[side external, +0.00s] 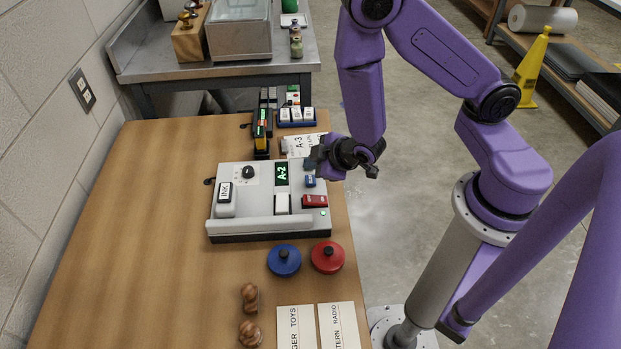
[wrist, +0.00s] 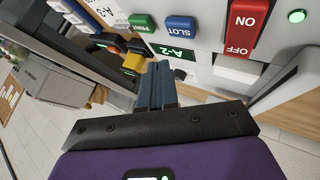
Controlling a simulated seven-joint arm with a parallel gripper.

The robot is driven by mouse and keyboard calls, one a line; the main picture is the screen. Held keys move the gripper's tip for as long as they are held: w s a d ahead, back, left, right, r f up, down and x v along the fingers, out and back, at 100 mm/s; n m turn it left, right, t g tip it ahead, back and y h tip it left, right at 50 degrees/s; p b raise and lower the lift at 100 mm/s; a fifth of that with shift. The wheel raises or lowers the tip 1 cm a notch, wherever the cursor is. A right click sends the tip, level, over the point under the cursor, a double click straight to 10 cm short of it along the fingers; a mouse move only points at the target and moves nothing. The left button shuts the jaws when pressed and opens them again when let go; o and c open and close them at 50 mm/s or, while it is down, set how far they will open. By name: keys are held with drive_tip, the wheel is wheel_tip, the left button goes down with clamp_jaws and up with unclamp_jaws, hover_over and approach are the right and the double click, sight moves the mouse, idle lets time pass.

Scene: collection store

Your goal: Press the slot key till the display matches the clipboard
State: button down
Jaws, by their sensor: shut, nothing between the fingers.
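A grey label machine (side external: 265,223) stands on the wooden table. Its display (side external: 282,173) reads A-2 and also shows in the wrist view (wrist: 172,51). The blue SLOT key (side external: 310,182) is on its top; the wrist view shows the key (wrist: 181,25) beside the display. The clipboard (side external: 298,144) lies behind the machine and reads A-3; part of it shows in the wrist view (wrist: 104,12). My gripper (side external: 314,160) is shut and empty, above the machine's back right part, a little behind the SLOT key. Its closed fingers (wrist: 157,78) show in the wrist view.
A green PRINT key (wrist: 143,23) is next to the SLOT key. A red ON/OFF switch (side external: 315,201) is at the machine's right. Blue (side external: 284,261) and red (side external: 327,257) knobbed discs stand in front. The table's left side is clear.

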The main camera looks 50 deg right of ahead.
sight(313, 181)
drive_tip(key=shift+r, duration=1.4)
idle(1.6)
drive_tip(key=m, duration=0.3)
drive_tip(key=shift+r+m, duration=0.2)
drive_tip(key=shift+m, duration=0.2)
wheel_tip(313, 181, up, 3)
drive_tip(key=m, duration=3.2)
drive_tip(key=shift+r, duration=0.2)
drive_tip(key=shift+f, duration=0.1)
drive_tip(key=shift+f, duration=4.3)
